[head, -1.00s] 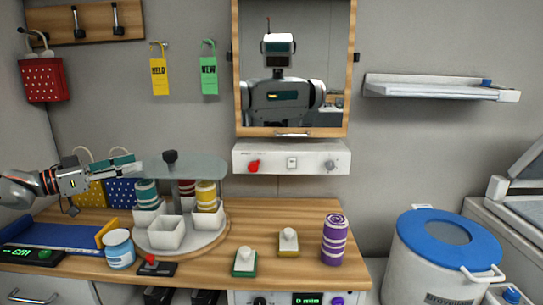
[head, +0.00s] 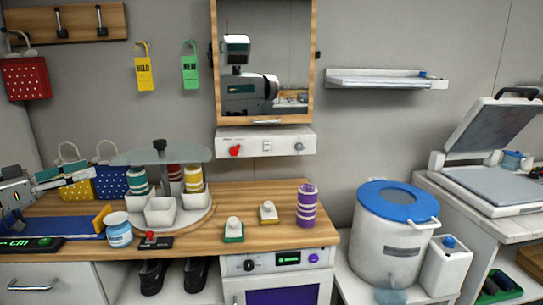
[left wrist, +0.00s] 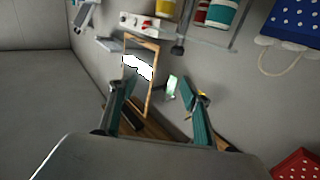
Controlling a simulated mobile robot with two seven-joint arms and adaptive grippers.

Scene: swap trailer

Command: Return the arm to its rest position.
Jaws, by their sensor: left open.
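My left gripper (head: 93,176) is at the left edge of the head view, in front of the blue and yellow gift bags. Its two teal fingers are apart and nothing is between them. In the left wrist view the open fingers (left wrist: 160,92) stand either side of empty space, with the mirror and wall beyond. The carousel (head: 180,225) with white bins and colored rolls stands to the right of the gripper, apart from it. My right gripper is in neither view.
The wooden counter (head: 270,196) holds a blue-labelled jar (head: 118,231), two knobbed stamps and a purple striped roll (head: 307,207). A white bin with blue lid (head: 395,197) and an open press (head: 490,170) stand at right. The air above the counter's right half is clear.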

